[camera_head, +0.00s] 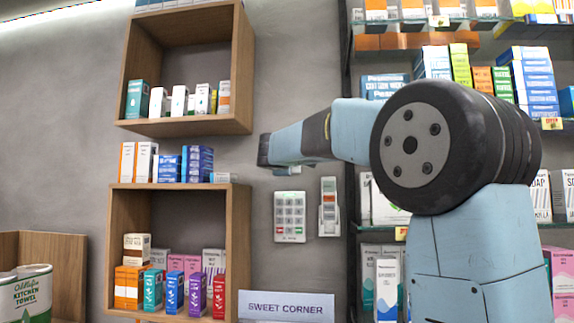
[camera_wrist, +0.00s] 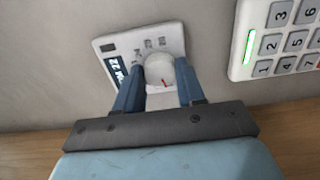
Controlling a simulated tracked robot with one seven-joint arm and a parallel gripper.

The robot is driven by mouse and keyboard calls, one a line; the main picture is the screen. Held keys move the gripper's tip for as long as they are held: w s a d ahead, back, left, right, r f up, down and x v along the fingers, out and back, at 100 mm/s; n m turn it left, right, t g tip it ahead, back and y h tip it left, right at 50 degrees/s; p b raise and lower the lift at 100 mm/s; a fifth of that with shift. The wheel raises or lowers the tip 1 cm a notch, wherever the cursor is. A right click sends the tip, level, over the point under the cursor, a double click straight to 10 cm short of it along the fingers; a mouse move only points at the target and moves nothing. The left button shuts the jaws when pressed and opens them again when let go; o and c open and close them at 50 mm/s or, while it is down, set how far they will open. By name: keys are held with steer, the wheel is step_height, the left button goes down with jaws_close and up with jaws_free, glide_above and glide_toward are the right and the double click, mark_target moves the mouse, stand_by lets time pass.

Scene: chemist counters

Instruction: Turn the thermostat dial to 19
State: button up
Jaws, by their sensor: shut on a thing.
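The thermostat (camera_wrist: 110,46) is a white wall plate seen at a slant in the wrist view. Its round white dial (camera_wrist: 159,69) carries a small red mark near its lower edge. A dark display strip (camera_wrist: 114,70) on the plate's left side bears sideways text that seems to include 22. My gripper (camera_wrist: 160,65) has its two blue fingers on either side of the dial, shut on it. In the head view my gripper (camera_head: 265,150) is at the wall, and the thermostat cannot be made out there.
A white keypad (camera_wrist: 292,40) is on the wall right of the thermostat; it shows below my gripper in the head view (camera_head: 290,217). A slim white wall device (camera_head: 328,206) is beside it. Wooden box shelves (camera_head: 190,126) with cartons are left; stocked shelves are right.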

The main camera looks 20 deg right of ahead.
steer(key=shift+w+a+f, duration=0.1)
steer(key=shift+a+f, duration=0.05)
steer(key=shift+f, duration=0.15)
steer(key=o, duration=0.8)
steer(key=shift+o, duration=1.2)
steer(key=shift+r, duration=0.15)
steer(key=v, duration=1.3)
steer(key=shift+s, duration=0.4)
